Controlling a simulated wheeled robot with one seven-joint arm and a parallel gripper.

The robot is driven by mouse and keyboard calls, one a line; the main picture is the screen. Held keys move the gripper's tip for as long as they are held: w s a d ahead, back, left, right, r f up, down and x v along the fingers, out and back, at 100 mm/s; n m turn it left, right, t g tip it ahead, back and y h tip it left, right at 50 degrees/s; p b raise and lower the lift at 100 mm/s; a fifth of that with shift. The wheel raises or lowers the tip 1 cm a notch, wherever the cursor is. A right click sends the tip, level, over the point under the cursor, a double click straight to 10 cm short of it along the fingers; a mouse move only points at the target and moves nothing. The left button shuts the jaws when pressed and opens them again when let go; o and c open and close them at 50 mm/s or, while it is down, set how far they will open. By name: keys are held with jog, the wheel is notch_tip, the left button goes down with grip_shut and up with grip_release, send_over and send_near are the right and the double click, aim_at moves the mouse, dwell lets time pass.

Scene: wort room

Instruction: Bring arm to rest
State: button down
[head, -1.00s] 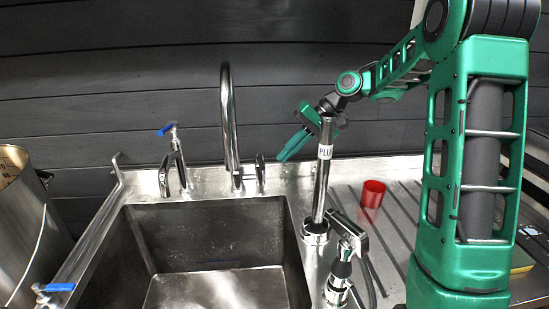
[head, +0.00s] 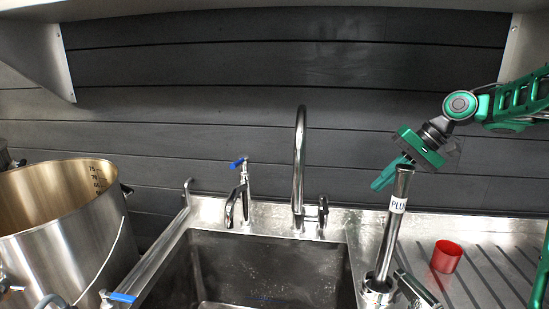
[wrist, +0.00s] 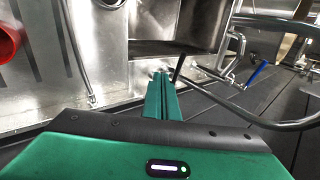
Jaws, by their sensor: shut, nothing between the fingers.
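My green gripper (head: 381,180) is in the air at the right of the head view, behind and beside the top of the metal standpipe labelled "PLU" (head: 392,235). Its fingers point down and to the left. In the wrist view the two fingers (wrist: 161,82) lie together with nothing between them. My arm reaches in from the right edge, bent at the wrist. I cannot tell from the head view how much room lies between the gripper and the pipe.
The steel sink (head: 270,262) has a tall tap (head: 300,165) and a blue-handled tap (head: 240,190). A red cup (head: 446,256) stands on the ribbed drainer at right. A large steel pot (head: 70,230) stands at left. Shelf brackets hang above.

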jog(key=s+d+f+m+h, duration=0.1)
jog(key=s+d+f+h, duration=0.1)
jog(key=s, duration=0.9)
jog(key=s+d+f+m+g+h, duration=0.1)
jog(key=s+d+f, duration=0.3)
jog(key=s, duration=0.8)
jog(key=s+d+f+m+h, duration=0.1)
jog(key=s+d+f+h, duration=0.2)
jog(key=s, duration=0.9)
notch_tip(320, 180, down, 2)
jog(key=shift+f+m+g+h, duration=0.1)
jog(key=shift+m+g+h, duration=0.2)
jog(key=shift+g+h, duration=0.1)
jog(key=shift+s, duration=0.1)
